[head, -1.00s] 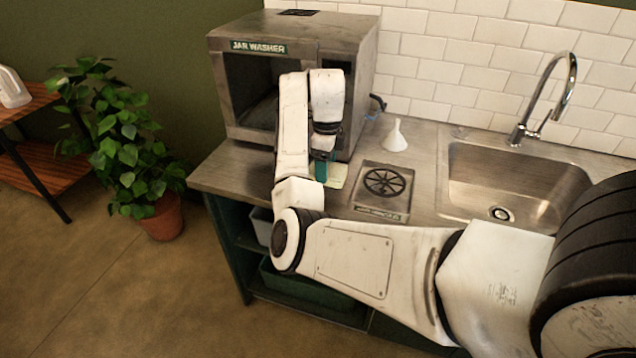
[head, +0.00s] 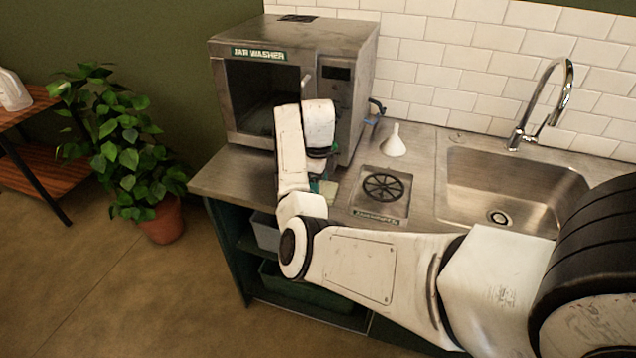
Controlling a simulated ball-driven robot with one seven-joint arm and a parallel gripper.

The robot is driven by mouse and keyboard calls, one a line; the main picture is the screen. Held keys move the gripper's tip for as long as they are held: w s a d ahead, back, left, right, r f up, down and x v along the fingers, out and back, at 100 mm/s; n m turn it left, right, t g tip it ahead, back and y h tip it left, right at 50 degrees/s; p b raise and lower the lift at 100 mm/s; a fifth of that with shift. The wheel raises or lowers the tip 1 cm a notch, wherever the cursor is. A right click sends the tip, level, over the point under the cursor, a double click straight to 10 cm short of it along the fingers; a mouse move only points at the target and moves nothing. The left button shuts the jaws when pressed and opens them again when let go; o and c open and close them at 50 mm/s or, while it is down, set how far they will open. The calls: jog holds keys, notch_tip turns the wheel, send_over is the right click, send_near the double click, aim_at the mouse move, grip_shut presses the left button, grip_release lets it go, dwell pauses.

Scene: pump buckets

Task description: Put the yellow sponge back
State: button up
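A small pale yellow-green patch (head: 329,189), which looks like the sponge, lies on the steel counter (head: 232,178) in front of the jar washer. It is partly hidden by my arm. My gripper (head: 315,184) points down at its left edge, with only a bit of teal showing below the wrist. The fingers are mostly hidden behind my arm, so I cannot see their opening or whether they touch the sponge.
The jar washer (head: 350,110) stands behind my arm, its front open. A round black jar rinser (head: 384,187), a white funnel (head: 394,140) and a sink (head: 515,185) with a tall faucet (head: 548,100) lie to the right. A potted plant (head: 128,150) stands left of the counter.

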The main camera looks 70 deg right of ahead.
jog(key=o, duration=0.4)
jog(key=shift+o, duration=0.2)
jog(key=shift+r, duration=0.1)
notch_tip(320, 180, up, 12)
jog(key=s+a+f+n, duration=0.1)
jog(key=f+n, duration=0.1)
jog(key=s+a+f+n+h, duration=0.1)
jog(key=a+f+n, duration=0.1)
jog(key=f+n, duration=0.1)
jog(key=s+a+f+n+h, duration=0.1)
jog(key=f+n, duration=0.1)
jog(key=f, duration=0.1)
jog(key=shift+a+n+g, duration=0.3)
jog(key=shift+a, duration=0.05)
jog(key=s+a+f+n, duration=0.4)
jog(key=s+a+n, duration=0.1)
jog(key=a+n, duration=0.4)
jog(key=s+a+f+n+t+y, duration=0.1)
jog(key=s+a+f+n, duration=0.3)
jog(key=a+n, duration=0.5)
jog(key=s+a+f+n, duration=0.5)
jog(key=a+n, duration=0.4)
jog(key=a, duration=0.3)
jog(key=shift+s+a+t+y, duration=0.3)
jog(key=shift+s+a+y, duration=0.1)
